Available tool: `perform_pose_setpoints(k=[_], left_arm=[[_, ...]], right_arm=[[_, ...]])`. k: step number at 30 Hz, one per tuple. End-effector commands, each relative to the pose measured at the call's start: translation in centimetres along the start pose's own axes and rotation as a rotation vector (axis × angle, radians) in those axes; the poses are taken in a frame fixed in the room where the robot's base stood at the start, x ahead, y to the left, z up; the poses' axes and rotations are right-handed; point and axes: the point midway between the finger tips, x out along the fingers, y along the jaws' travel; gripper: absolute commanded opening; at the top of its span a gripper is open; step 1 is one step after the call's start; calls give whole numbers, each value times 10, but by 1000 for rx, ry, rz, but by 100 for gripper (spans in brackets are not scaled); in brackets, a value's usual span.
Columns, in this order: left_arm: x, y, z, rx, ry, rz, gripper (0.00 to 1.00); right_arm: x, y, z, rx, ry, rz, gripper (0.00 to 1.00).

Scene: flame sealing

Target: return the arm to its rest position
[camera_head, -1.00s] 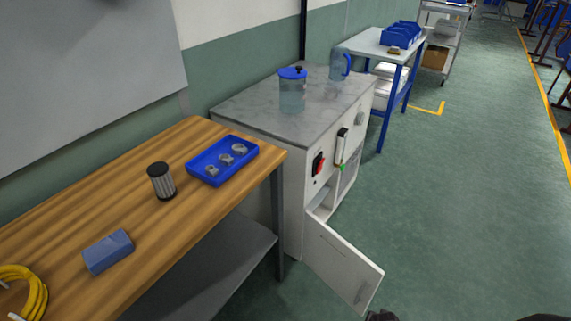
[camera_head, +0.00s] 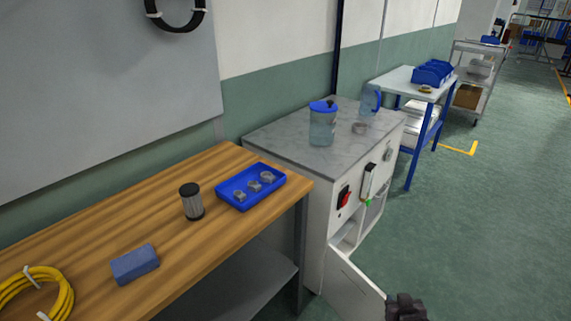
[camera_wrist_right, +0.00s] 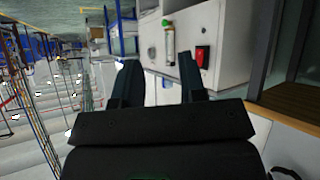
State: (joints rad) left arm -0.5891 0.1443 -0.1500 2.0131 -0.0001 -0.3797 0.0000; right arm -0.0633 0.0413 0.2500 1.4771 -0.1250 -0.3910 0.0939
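My right gripper (camera_head: 405,307) shows at the bottom edge of the head view, a dark shape in front of the open door (camera_head: 352,291) of the white cabinet (camera_head: 318,225). In the right wrist view its two dark fingers (camera_wrist_right: 158,75) stand apart with nothing held between them. The cabinet front, with a red switch (camera_wrist_right: 203,56) and a handle-like white and green part (camera_wrist_right: 168,40), lies beyond the fingers, apart from them. My left gripper is in neither view.
A wooden bench (camera_head: 90,235) holds a blue tray (camera_head: 225,205) with small metal parts, a dark-capped filter (camera_head: 192,202), a blue block (camera_head: 135,264) and a yellow cable coil (camera_head: 68,290). A blue-lidded jug (camera_head: 322,125) stands on the cabinet. Floor at right is clear.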

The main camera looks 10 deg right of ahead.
Motion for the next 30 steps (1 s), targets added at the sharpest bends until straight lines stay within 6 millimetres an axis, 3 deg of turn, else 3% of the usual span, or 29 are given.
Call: perform_pose_setpoints(k=[4,8,12,15,18,21,30], left_arm=[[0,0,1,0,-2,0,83],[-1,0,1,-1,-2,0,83],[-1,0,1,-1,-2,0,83],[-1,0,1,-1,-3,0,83],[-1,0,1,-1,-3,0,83],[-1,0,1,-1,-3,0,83],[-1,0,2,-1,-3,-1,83]], right_arm=[[-51,-26,-23,-88,98,-87,38],[-106,-55,-28,-133,155,-180,38],[-162,-79,-14,-140,160,-269,38],[-188,-85,8,-148,127,-300,38],[-201,-82,35,-156,76,-307,38],[-207,-75,50,-159,47,-299,38],[-209,-73,55,-158,35,-294,38]])
